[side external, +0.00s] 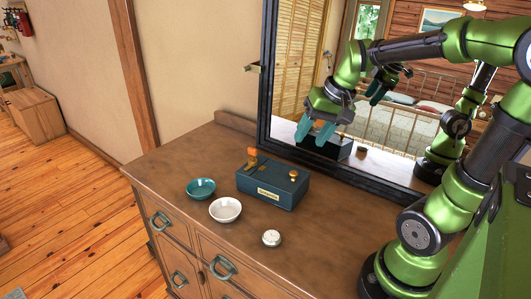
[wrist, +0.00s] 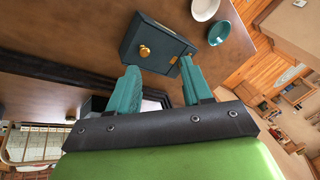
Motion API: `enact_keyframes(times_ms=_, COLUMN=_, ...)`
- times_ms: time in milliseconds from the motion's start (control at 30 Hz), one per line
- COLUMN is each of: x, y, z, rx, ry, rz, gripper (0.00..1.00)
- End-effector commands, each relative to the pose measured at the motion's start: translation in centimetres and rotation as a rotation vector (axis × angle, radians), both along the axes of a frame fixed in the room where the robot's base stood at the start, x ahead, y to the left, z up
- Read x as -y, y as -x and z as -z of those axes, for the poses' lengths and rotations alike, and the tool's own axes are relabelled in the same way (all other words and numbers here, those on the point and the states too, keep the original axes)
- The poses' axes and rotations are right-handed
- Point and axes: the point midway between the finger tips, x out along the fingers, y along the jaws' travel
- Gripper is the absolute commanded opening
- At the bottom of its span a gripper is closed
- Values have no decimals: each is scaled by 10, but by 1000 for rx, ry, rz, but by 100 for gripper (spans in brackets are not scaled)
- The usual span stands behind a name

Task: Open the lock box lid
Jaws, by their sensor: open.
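The lock box (side external: 272,190) is a dark blue-teal box with a pale label on its front, standing on the wooden dresser top. Its lid looks shut. An orange-brown knob (side external: 252,152) stands at its back left, and a small gold knob (side external: 293,174) sits on top at the right. In the wrist view, the box (wrist: 158,30) lies beyond my fingertips, with one gold knob (wrist: 144,51) showing. My gripper (side external: 315,130) has teal fingers, apart and empty, held above and behind the box, near the mirror. The fingers also show in the wrist view (wrist: 157,72).
A teal bowl (side external: 201,188) and a white bowl (side external: 225,210) stand left of the box. A small white round item (side external: 271,238) sits in front. The mirror frame (side external: 340,171) rises behind and reflects my arm and the box. The dresser top (side external: 325,235) is bare right of the box.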

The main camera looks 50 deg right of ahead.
Motion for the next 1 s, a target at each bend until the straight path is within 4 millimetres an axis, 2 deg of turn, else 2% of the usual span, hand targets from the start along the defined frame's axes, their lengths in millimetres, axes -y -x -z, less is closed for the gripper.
enact_keyframes(times_ms=33, x=28, y=-5, z=4, rx=-47, ry=-34, rz=43, gripper=49)
enact_keyframes(times_ms=100, x=59, y=-9, z=7, rx=-92, ry=-79, rz=67, gripper=49)
enact_keyframes(times_ms=200, x=93, y=-11, z=9, rx=-132, ry=-139, rz=70, gripper=49)
enact_keyframes(times_ms=300, x=109, y=-16, z=2, rx=-134, ry=-183, rz=18, gripper=49)
enact_keyframes(times_ms=400, x=102, y=-18, z=-10, rx=-116, ry=-198, rz=-54, gripper=49)
enact_keyframes(times_ms=567, x=96, y=-20, z=0, rx=-115, ry=-202, rz=-82, gripper=49)
enact_keyframes(times_ms=667, x=90, y=-24, z=14, rx=-118, ry=-203, rz=-81, gripper=49)
enact_keyframes(times_ms=1000, x=68, y=-42, z=83, rx=-119, ry=-204, rz=-80, gripper=49)
